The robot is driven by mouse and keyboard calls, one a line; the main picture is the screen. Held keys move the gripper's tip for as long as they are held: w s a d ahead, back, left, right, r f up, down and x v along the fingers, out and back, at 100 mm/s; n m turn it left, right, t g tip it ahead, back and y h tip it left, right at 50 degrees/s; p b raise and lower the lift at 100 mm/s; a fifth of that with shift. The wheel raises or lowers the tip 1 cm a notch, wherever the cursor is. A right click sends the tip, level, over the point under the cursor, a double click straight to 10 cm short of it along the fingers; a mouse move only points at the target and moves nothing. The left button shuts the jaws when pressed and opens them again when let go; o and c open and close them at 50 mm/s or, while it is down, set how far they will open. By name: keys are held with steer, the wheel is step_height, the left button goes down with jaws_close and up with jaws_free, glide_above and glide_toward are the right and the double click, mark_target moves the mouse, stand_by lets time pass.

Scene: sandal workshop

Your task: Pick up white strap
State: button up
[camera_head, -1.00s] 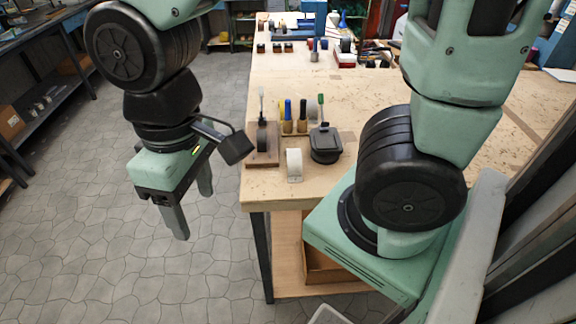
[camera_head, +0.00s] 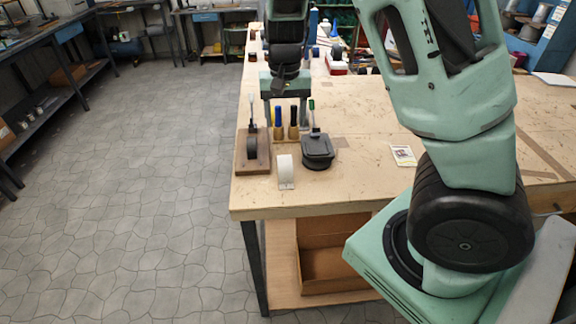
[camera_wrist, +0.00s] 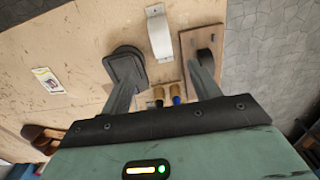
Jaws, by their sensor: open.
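The white strap (camera_head: 285,172) is a small curved band standing on the wooden workbench (camera_head: 250,199) near its front left corner. It also shows in the wrist view (camera_wrist: 159,38), at the top centre, beyond my fingertips. My gripper (camera_head: 286,118) is open and empty behind the strap, above the bench, with its fingers pointing down. In the wrist view my gripper (camera_wrist: 161,73) has its two fingers spread wide, and the strap lies apart from both.
A wooden block with a dark roll (camera_head: 252,150) stands left of the strap. Wooden holders with tools (camera_head: 286,130) stand behind. A printed card (camera_head: 403,155) lies farther right. Bare bench lies in front.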

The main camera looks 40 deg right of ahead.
mark_target(285, 160)
step_height(285, 160, down, 13)
steer(key=shift+p, duration=0.95)
steer(key=c, duration=1.1)
steer(key=shift+w, duration=0.1)
step_height(285, 160, up, 10)
steer(key=shift+b, duration=0.45)
